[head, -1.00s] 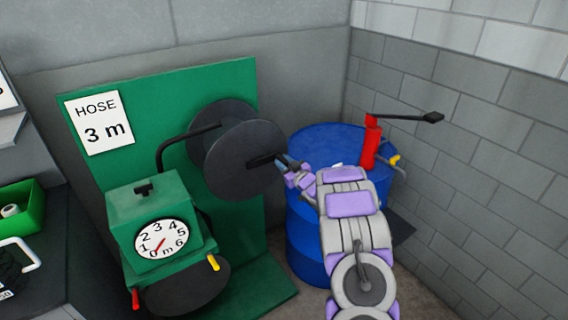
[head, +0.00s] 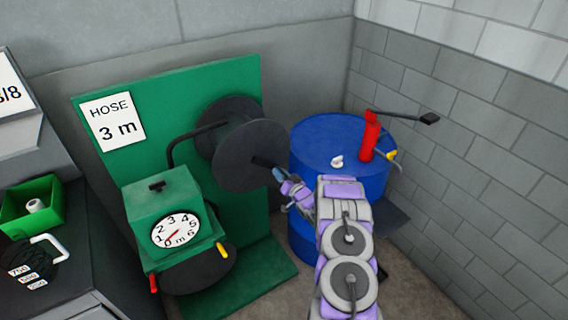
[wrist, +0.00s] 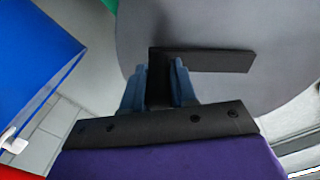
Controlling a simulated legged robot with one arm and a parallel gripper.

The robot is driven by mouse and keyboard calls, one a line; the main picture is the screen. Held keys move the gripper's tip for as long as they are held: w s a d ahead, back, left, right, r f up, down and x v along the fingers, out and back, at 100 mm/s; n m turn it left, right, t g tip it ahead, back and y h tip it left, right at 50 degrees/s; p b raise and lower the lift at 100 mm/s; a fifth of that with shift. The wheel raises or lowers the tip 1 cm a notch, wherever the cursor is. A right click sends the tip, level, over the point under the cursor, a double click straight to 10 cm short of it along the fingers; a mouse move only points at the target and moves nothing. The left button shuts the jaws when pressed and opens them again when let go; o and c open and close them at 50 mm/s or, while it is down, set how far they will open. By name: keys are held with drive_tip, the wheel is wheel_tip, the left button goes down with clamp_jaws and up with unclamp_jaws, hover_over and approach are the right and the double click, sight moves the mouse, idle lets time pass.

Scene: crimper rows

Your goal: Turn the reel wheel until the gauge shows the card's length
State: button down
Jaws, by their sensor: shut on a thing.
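The reel wheel (head: 240,165) is a dark grey disc on a drum, at the right side of the green panel. My gripper (head: 280,175) is shut on its black handle (head: 262,162), which also shows between the blue fingers in the wrist view (wrist: 158,88). The disc (wrist: 200,25) fills much of that view. The gauge (head: 175,231) is a white dial numbered 0 to 6 m on the green box (head: 160,200). Its red needle points to the lower left, near 0 and 1; the exact reading is hard to tell. The card (head: 113,122) reads "HOSE 3 m".
A brick wall (head: 470,140) bounds the right. A green bin (head: 55,208) and tagged black item (head: 30,262) are at left.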

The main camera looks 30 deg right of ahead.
drive_tip(key=shift+a+f+m, duration=0.35)
drive_tip(key=shift+m, duration=0.15)
drive_tip(key=a+f+m+p, duration=0.2)
drive_tip(key=a+f+m, duration=0.1)
drive_tip(key=a+m, duration=0.5)
drive_tip(key=shift+a+f+m, duration=0.25)
drive_tip(key=shift+a+m, duration=0.15)
drive_tip(key=shift+m, duration=0.2)
drive_tip(key=shift+w+a, duration=0.1)
drive_tip(key=shift+a, duration=0.3)
drive_tip(key=c, duration=1)
unclamp_jaws()
drive_tip(key=shift+o, duration=0.5)
drive_tip(key=shift+d+r, duration=0.1)
drive_tip(key=shift+r, duration=0.05)
